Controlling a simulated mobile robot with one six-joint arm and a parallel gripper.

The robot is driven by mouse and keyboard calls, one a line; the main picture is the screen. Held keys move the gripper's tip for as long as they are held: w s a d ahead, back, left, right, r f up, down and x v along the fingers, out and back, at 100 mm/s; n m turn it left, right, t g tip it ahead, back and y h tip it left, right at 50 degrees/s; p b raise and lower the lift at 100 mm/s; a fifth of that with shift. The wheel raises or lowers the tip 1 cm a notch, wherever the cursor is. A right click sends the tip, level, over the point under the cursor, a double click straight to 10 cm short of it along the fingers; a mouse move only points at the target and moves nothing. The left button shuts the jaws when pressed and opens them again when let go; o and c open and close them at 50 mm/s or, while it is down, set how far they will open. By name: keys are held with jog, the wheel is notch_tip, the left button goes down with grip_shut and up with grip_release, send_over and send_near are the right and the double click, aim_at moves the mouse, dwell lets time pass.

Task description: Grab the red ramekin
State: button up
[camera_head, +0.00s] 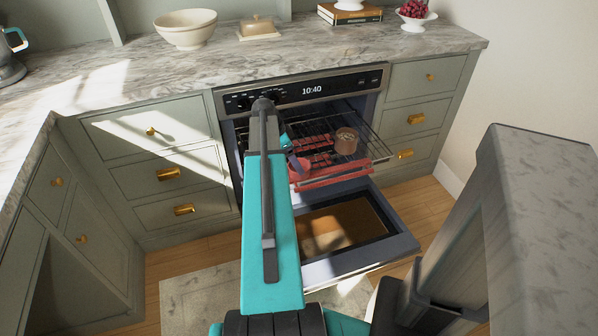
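A small rounded red thing, likely the red ramekin (300,168), is at the front left of the pulled-out oven rack (362,141). My teal arm hides part of it. My gripper (292,153) shows only in part beside my arm, just above and at the left of the red thing. I cannot tell whether they touch. Its fingers are too small and too covered to show whether they are open or shut.
The oven door (398,246) is folded down in front. A brown pot (346,141) stands on the rack, and a red strip (340,178) runs along its front. The counter above holds a white bowl (186,32), a butter dish (258,28) and a fruit bowl (417,20).

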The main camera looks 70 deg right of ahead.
aim_at(306, 164)
jog(key=shift+x, duration=2.65)
jog(key=shift+s+a, duration=0.1)
jog(key=shift+s, duration=0.05)
jog(key=shift+r, duration=0.1)
jog(key=c, duration=1.2)
